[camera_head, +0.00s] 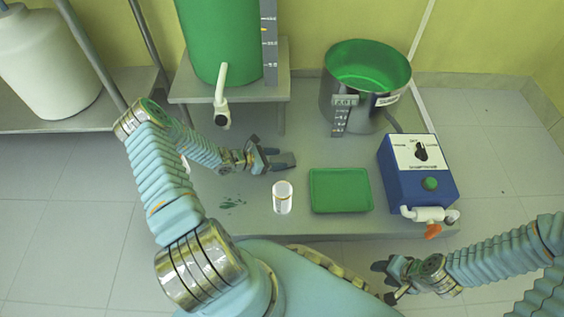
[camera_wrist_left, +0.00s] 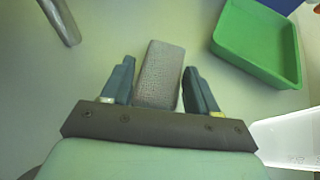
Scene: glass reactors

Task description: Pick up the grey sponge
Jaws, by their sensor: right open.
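The grey sponge (camera_wrist_left: 160,75) lies on the grey table between the two fingers of my left gripper (camera_wrist_left: 160,88) in the left wrist view. The fingers stand apart, with a visible gap between the left finger and the sponge; the right finger is close to its other side. In the head view my left gripper (camera_head: 272,157) is low over the table, behind the white jar, and the sponge (camera_head: 286,160) shows only as a small grey patch by the fingers. My right gripper (camera_head: 385,280) is open and empty at the lower right, in front of the table.
A green tray (camera_head: 340,190) lies right of the white jar (camera_head: 282,197). A blue control box (camera_head: 419,180) and a steel pot (camera_head: 345,110) stand to the right. A green tank (camera_head: 212,45) with a tap is behind. Green smears mark the table left of the jar.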

